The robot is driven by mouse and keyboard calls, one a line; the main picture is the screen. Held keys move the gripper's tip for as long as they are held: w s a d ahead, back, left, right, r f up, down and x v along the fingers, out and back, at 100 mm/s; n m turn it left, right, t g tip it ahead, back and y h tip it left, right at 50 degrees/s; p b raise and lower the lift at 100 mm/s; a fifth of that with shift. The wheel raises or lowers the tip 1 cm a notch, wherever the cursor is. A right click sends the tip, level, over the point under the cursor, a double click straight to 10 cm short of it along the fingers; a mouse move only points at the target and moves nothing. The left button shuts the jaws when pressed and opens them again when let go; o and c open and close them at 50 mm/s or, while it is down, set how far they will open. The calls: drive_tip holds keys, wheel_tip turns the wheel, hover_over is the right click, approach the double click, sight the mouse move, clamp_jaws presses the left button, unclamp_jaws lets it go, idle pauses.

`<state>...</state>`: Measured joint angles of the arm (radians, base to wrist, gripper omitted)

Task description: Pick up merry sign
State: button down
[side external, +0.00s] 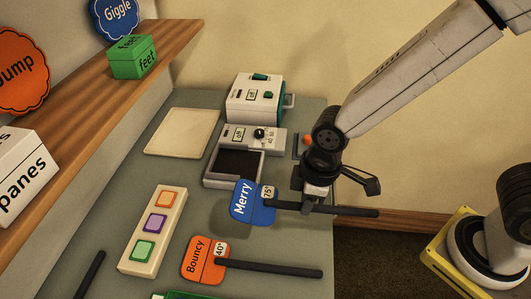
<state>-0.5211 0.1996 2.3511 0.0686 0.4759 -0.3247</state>
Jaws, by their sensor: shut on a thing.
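The merry sign (244,203) is a blue paddle marked "Merry" with a small white "75°" label and a long black handle. My gripper (312,203) is shut on its black handle, near the blue head. The sign is held roughly level, and a shadow on the table suggests that it is above the surface. The handle's free end points right, past the table's edge.
An orange "Bouncy" sign (205,260) lies in front. A panel with three coloured buttons (154,231) is at left. A device with a dark screen (235,163), a white box machine (254,100) and a pale board (183,131) are behind. A wooden shelf (165,45) runs along the left.

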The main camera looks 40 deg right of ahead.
drive_tip(key=shift+s+d+r, duration=0.25)
drive_tip(key=shift+s+r, duration=0.05)
drive_tip(key=shift+s, duration=0.3)
drive_tip(key=shift+s+d+r, duration=0.25)
drive_tip(key=shift+s+r, duration=0.05)
drive_tip(key=shift+s, duration=0.35)
drive_tip(key=shift+s+d+r, duration=0.25)
drive_tip(key=shift+s+r, duration=0.05)
drive_tip(key=shift+s, duration=0.3)
drive_tip(key=shift+w, duration=0.1)
drive_tip(key=w+d, duration=0.2)
drive_tip(key=w, duration=0.9)
drive_tip(key=w+d+f, duration=0.1)
drive_tip(key=w+d, duration=0.2)
drive_tip(key=w, duration=0.9)
drive_tip(key=shift+f, duration=0.3)
drive_tip(key=shift+a+f, duration=0.1)
drive_tip(key=shift+f, duration=0.05)
drive_tip(key=shift+f, duration=1.6)
drive_tip(key=shift+f, duration=0.9)
